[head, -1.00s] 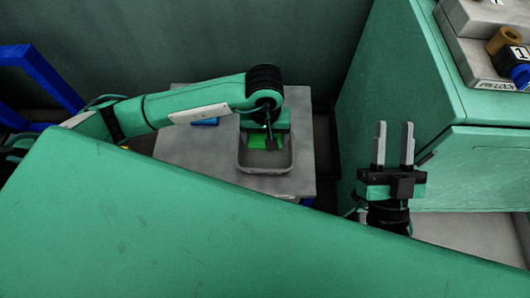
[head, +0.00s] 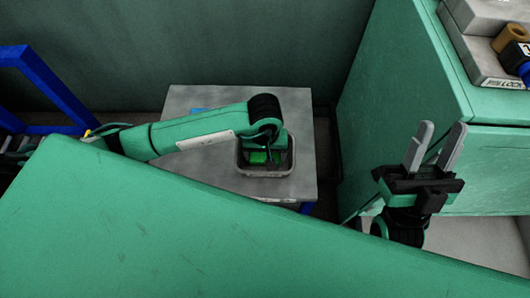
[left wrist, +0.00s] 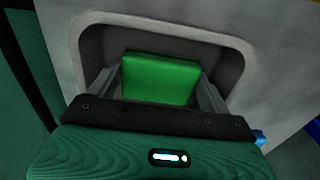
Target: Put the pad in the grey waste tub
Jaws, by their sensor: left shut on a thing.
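The green pad (head: 258,158) is between the fingers of my left gripper (head: 266,155), over or inside the grey waste tub (head: 265,173). In the left wrist view the pad (left wrist: 160,80) is held between both fingers, within the outline of the tub's rim (left wrist: 165,20). I cannot tell whether the pad touches the tub floor. My left forearm and wrist hide part of the tub's back side in the head view. My right gripper (head: 434,148) is empty, its fingers apart, to the right of the tub.
The tub stands on a grey table (head: 293,105). A blue item (head: 199,110) lies on the table, partly hidden by my left arm. A green machine cabinet (head: 405,90) stands at the right, with a grey panel (head: 478,55) on it. A blue frame (head: 45,75) is at the far left.

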